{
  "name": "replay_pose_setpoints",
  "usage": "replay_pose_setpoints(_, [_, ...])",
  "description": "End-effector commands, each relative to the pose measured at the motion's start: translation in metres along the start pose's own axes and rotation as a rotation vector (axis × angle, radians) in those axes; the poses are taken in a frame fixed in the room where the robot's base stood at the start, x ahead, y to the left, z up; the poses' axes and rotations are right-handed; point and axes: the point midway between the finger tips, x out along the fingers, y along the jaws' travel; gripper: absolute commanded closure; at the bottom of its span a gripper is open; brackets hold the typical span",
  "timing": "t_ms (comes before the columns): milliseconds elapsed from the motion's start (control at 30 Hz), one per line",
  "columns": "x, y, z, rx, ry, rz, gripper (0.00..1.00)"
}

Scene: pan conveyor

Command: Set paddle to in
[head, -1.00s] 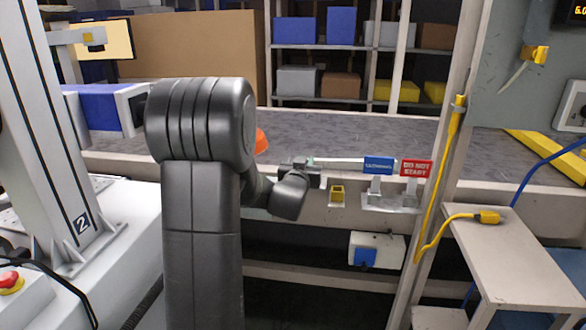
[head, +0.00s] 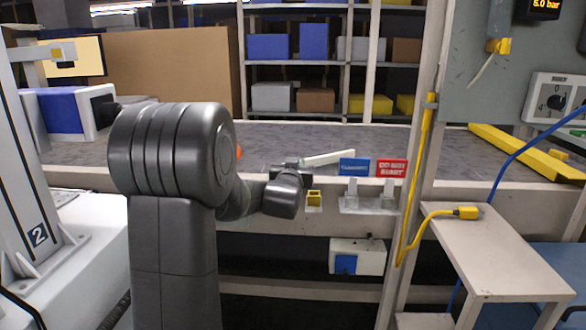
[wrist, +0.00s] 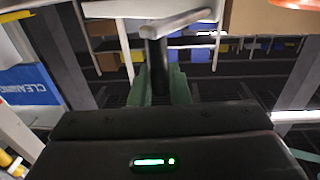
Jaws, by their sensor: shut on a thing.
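The paddle (head: 328,158) is a pale bar at the near edge of the conveyor. It slants from my gripper up and right, over the belt. My gripper (head: 299,166) is at the bar's left end, beside the conveyor's front rail. In the wrist view, my gripper's green fingers (wrist: 157,88) are closed around a dark upright post, with a pale bar (wrist: 178,24) across its top. The fingers hide the lower part of the post. I see no marking that tells the paddle's in or out position.
A blue sign (head: 354,167) and a red sign (head: 391,168) stand on a front bracket, right of my gripper. A yellow block (head: 314,199) sits on the rail below. An orange thing (head: 239,152) shows partly behind my arm.

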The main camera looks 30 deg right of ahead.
Motion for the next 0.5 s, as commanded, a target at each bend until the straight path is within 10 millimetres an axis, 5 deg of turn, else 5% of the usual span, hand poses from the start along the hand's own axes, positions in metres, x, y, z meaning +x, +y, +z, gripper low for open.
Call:
replay_pose_setpoints(367, [0.0002, 0.0051, -0.0009, 0.002, 0.002, 0.008, 1.00])
replay_pose_setpoints(400, [0.0002, 0.0052, -0.0009, 0.002, 0.002, 0.008, 0.76])
replay_pose_setpoints(500, [0.0002, 0.0043, -0.0008, 0.002, 0.002, 0.007, 0.65])
